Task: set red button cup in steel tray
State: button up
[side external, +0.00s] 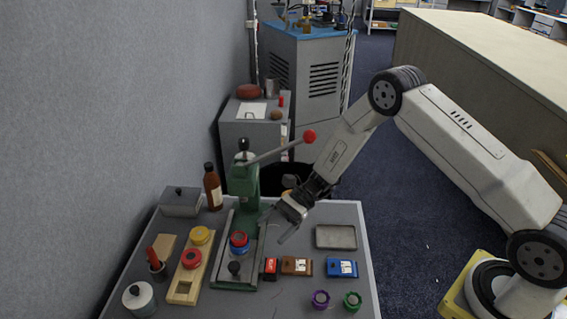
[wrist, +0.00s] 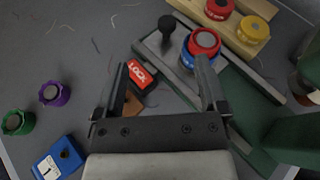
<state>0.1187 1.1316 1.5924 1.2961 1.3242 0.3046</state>
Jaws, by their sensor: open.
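One red cup (side external: 239,239) is stacked on a blue cup on the base of the green press; the pair also shows in the wrist view (wrist: 204,42). Another red cup (side external: 191,258) sits in the wooden rack, beside a yellow cup (side external: 200,235); this red cup is partly cut off in the wrist view (wrist: 219,8). The steel tray (side external: 336,237) lies flat and empty at the right of the table and is outside the wrist view. My gripper (side external: 275,227) is open and empty above the table, right of the press. In the wrist view its right fingertip (wrist: 163,72) appears just below the stacked red cup.
The green press (side external: 243,182) has a long red-knobbed lever. A red LOCK block (side external: 270,268), a brown block (side external: 296,265) and a blue block (side external: 342,268) stand in a row. Purple (side external: 320,299) and green (side external: 352,301) cups are in front. A bottle (side external: 213,187) stands behind.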

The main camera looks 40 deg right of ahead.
jog(key=s+d+r+n+t+h, duration=0.1)
jog(key=s+d+r+n+h, duration=0.4)
jog(key=s+r+n+h, duration=0.1)
jog(key=s+d+r+n+t+h, duration=0.2)
jog(key=s+d+r+n+h, duration=0.4)
jog(key=s+n+h, duration=0.2)
jog(key=s+n, duration=0.2)
jog(key=s, duration=0.1)
jog(key=shift+s+r, duration=0.2)
jog(key=shift+r, duration=0.1)
jog(key=shift+o, duration=0.5)
jog(key=shift+d, duration=0.1)
